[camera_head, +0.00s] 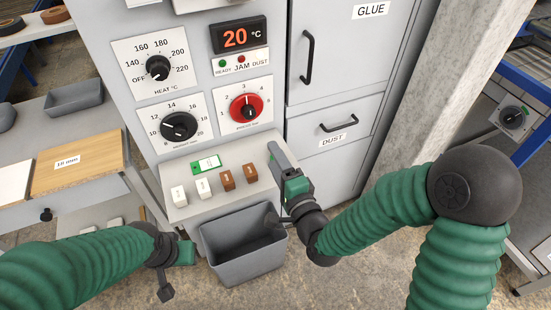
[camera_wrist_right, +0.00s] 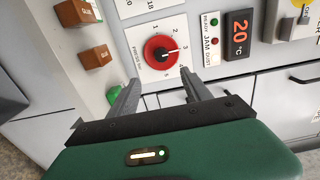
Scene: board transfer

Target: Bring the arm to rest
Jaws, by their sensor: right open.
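My right gripper (camera_head: 277,152) is in front of the grey machine's control panel, at the right end of its sloping ledge. In the right wrist view my right gripper (camera_wrist_right: 160,84) is open, with nothing between its two dark fingers. The red dial (camera_wrist_right: 162,48) shows just beyond the fingertips, apart from them as far as I can tell. My left gripper (camera_head: 185,252) hangs low at the left, beside the grey bin; its fingers do not show clearly.
The ledge carries two white rockers (camera_head: 192,191), two brown rockers (camera_head: 239,177) and a green-framed switch (camera_head: 206,163). A grey open bin (camera_head: 243,243) stands below it. A drawer handle (camera_head: 338,126) and a door handle (camera_head: 308,57) stick out at right. A concrete pillar (camera_head: 440,80) stands beyond.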

